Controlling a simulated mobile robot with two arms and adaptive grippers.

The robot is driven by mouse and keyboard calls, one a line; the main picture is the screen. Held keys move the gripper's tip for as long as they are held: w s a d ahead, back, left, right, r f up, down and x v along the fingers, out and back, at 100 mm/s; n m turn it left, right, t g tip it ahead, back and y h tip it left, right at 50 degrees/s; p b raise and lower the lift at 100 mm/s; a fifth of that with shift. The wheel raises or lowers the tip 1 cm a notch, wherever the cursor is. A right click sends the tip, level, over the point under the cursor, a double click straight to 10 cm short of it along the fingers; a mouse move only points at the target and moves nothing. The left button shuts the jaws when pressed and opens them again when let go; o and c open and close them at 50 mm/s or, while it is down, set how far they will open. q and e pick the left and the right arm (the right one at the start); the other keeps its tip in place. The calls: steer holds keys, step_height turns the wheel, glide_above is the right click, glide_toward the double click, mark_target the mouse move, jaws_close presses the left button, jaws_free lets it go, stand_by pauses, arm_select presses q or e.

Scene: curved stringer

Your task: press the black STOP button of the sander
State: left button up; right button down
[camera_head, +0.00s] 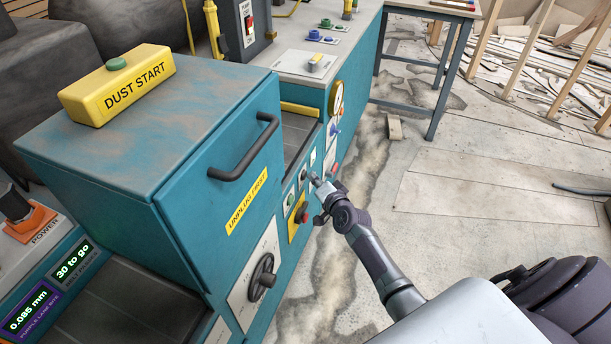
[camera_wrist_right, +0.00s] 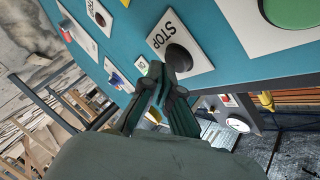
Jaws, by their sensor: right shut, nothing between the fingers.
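The black STOP button (camera_wrist_right: 181,56) sits on a white plate marked STOP on the teal sander front in the right wrist view. In the head view it shows as a small dark button (camera_head: 303,175) on the front panel. My right gripper (camera_head: 315,179) is shut and empty, its tips close to that panel. In the right wrist view the fingertips (camera_wrist_right: 167,74) overlap the button's near edge; I cannot tell whether they touch it. My left gripper is not in view.
A green button (camera_wrist_right: 291,8) sits beside the STOP plate. A red knob on a yellow plate (camera_head: 294,224) is below my right gripper. A black handle (camera_head: 245,160) juts from the sander cabinet.

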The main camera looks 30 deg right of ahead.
steer(key=shift+w+a, duration=0.25)
steer(key=shift+w, duration=0.1)
stand_by(0.7)
steer(key=shift+s+d, duration=0.1)
stand_by(0.4)
steer(key=shift+s+d, duration=0.45)
steer(key=shift+s, duration=0.1)
steer(key=shift+s+d, duration=1.6)
steer(key=shift+s, duration=0.3)
